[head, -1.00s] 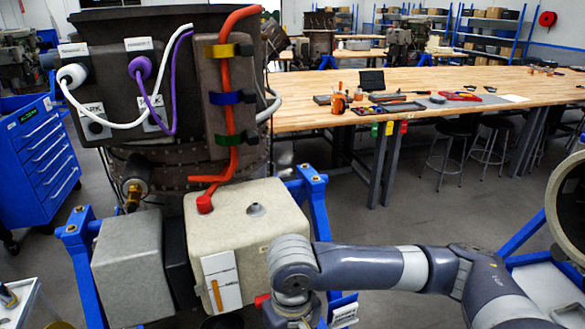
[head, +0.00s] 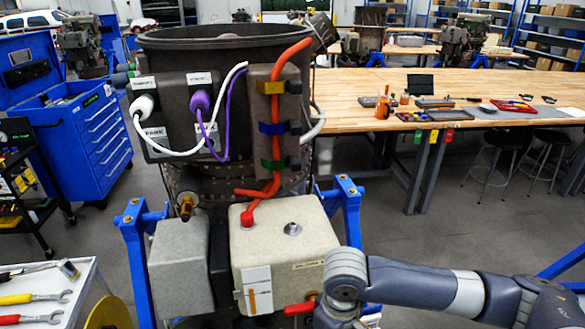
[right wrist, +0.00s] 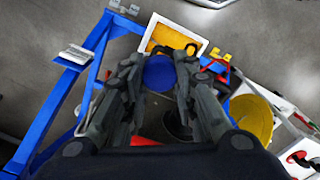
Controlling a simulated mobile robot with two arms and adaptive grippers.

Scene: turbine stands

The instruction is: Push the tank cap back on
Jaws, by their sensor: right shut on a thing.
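The tank is a pale beige box (head: 285,245) below the dark turbine casing in the head view. A bare grey filler neck (head: 292,229) stands up on its top, with no cap on it. A red hose end (head: 247,218) joins the top to its left. In the right wrist view my right gripper (right wrist: 158,66) is shut on a round blue thing (right wrist: 160,74), which looks like the cap. In the head view my right arm reaches in from the right, in front of the tank's right side; its fingers are hidden. My left gripper is not in view.
A blue stand frame (head: 347,205) rises beside the tank's right side. A red part (head: 299,308) shows low by the tank front. A white cart (head: 60,290) with wrenches and a yellow disc (head: 108,314) are at lower left. Wooden benches (head: 450,90) stand behind.

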